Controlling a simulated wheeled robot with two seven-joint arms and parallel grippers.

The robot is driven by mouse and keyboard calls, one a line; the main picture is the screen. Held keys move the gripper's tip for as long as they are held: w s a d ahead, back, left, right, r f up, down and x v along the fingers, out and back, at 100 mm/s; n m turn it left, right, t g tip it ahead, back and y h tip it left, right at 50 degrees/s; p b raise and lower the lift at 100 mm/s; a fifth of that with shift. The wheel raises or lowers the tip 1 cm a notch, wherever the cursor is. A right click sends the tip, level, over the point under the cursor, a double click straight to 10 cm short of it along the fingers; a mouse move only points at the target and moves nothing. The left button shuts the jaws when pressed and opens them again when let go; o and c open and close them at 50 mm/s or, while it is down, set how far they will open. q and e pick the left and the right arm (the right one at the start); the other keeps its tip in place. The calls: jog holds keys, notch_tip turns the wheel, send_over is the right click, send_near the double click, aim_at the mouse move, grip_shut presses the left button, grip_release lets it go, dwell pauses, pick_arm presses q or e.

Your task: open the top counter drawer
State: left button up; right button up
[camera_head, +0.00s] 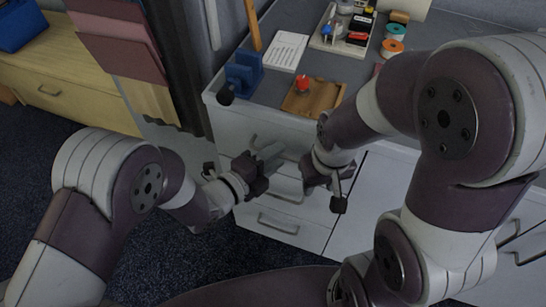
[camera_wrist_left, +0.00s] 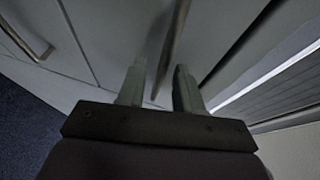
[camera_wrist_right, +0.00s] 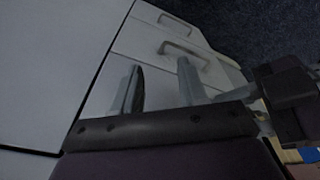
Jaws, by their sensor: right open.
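The grey counter's top drawer (camera_head: 228,122) appears closed, flush below the worktop, with part of its bar handle (camera_head: 254,141) showing. My left gripper (camera_head: 270,154) is in front of the drawer fronts beside this handle. In the left wrist view its two fingers (camera_wrist_left: 157,85) are apart, with a bar handle (camera_wrist_left: 174,40) running between and beyond them; I cannot tell whether they touch it. My right gripper (camera_head: 308,178) is open and empty, close to the right of the left one. In the right wrist view its fingers (camera_wrist_right: 160,85) point at the drawer fronts.
Lower drawers with handles (camera_head: 278,224) sit below. On the worktop are a wooden tray (camera_head: 312,102) with a red-topped item, a blue holder (camera_head: 243,74), a paper sheet (camera_head: 286,51) and spools (camera_head: 392,48). A wooden cabinet (camera_head: 70,95) stands left. Dark carpet (camera_head: 40,150) lies in front.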

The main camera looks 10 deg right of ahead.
pick_arm(q)
grip_shut()
dwell(1.4)
